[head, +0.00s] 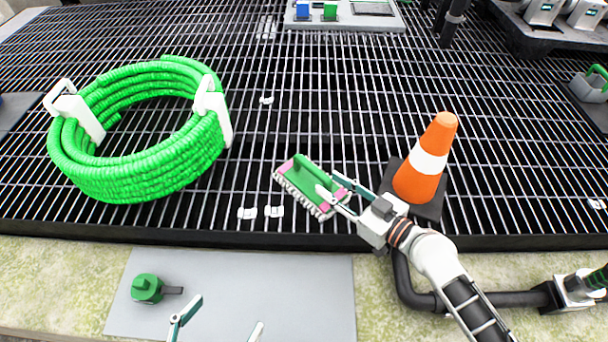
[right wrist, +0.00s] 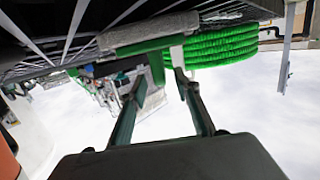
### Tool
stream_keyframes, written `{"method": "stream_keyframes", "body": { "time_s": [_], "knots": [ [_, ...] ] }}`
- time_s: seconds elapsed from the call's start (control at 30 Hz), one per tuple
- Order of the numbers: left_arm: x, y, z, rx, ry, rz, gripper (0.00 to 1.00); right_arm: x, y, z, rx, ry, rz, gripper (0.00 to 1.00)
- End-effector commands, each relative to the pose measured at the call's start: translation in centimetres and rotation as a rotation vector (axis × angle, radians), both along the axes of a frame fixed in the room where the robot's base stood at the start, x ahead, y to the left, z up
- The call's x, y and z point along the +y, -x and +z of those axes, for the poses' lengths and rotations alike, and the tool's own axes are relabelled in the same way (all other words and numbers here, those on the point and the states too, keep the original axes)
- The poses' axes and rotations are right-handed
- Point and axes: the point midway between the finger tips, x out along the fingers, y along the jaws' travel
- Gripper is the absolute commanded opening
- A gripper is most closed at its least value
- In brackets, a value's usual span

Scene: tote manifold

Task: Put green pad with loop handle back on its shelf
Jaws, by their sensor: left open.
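The green pad with loop handle (head: 293,184) has pink end patches and a pale bristled edge. It sits at the near middle of the dark grating in the head view. My right gripper (head: 328,184) reaches it from the right, with its fingers at the green handle. In the right wrist view, the pad (right wrist: 150,35) is just beyond the fingertips, and a green part shows between the spaced fingers (right wrist: 160,80). Whether they grip it is unclear. My left gripper (head: 220,316) is open and empty at the bottom edge, over a grey plate. I cannot identify the pad's shelf.
A large green hose coil (head: 140,180) lies on the grating at left. An orange cone (head: 421,165) stands close beside my right gripper. Small white clips (head: 260,212) are near the front edge. A green knob (head: 147,288) is on the grey plate (head: 290,280). The middle grating is mostly clear.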

Motion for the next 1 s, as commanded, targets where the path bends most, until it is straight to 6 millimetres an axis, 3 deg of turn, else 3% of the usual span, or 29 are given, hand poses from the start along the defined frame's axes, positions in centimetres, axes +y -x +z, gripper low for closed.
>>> {"method": "stream_keyframes", "body": {
  "time_s": [0.6,0.93,0.97,1.0],
  "knots": [
    [0.1,0.0,0.0,-0.001,-0.003,0.001,0.79,4.9,-5.0,-0.1,-0.004,-0.003,-0.001,0.32],
    [0.0,-0.1,0.2,-0.005,0.002,0.001,0.79,5.4,-5.6,-0.2,-0.005,-0.001,-0.001,0.32],
    [0.0,-0.1,0.2,-0.005,0.002,0.001,0.79,5.4,-5.6,-0.2,-0.005,-0.001,-0.001,0.29],
    [0.0,-0.1,0.3,-0.005,0.002,0.001,0.79,5.4,-5.6,-0.2,-0.005,-0.001,-0.001,0.19]
  ]
}}
